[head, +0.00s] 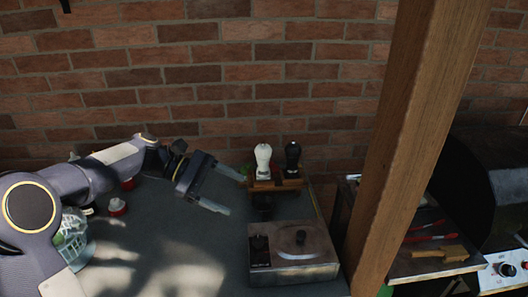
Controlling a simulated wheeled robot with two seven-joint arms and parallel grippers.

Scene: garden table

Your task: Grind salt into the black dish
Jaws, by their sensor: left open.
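A white mill (263,158) and a black mill (292,157) stand upright side by side in a wooden holder (288,184) near the wall. A small dark object (263,204) sits just in front of the holder; it may be the black dish, but it is too dark to tell. My left gripper (229,190) is open and empty, to the left of the holder, its fingers pointing right towards it. It is apart from both mills. My right gripper is out of view.
A metal box with a round knob (300,238) stands at the table's front right. A glass bowl (72,235) and a red-and-white shaker (117,206) are at the left. The table (190,240) is clear in the middle. A wooden post (405,140) rises at the right before a grill.

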